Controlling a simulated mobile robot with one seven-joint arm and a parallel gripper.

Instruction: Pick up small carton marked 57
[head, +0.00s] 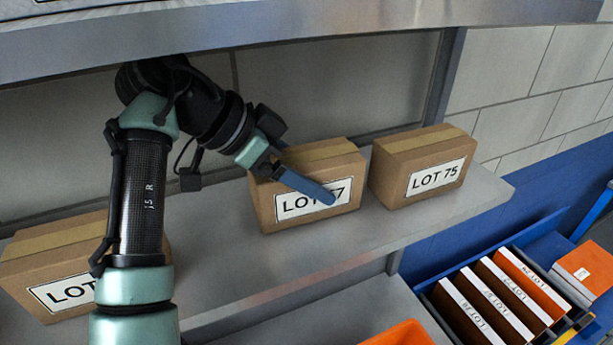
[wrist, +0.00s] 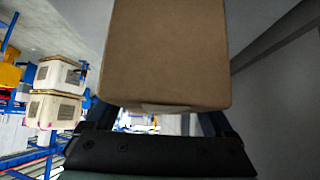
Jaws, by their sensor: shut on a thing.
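A small brown carton (head: 256,205) is in the middle of the head view, at the shelf. Its white label reads "LOT" and ends in a 7; the digit before it is hidden by a finger. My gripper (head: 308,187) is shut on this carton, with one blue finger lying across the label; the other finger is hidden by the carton. In the wrist view the carton (wrist: 165,50) fills the space between the fingers, its label out of sight. It looks upright; I cannot tell whether it touches the shelf.
A carton marked LOT 75 (head: 423,167) stands close on the right. Another LOT carton (head: 60,265), its number hidden by my arm, is at the left. The grey shelf (head: 235,275) is clear between them. A metal beam (head: 300,25) runs above. Binders (head: 490,305) sit lower right.

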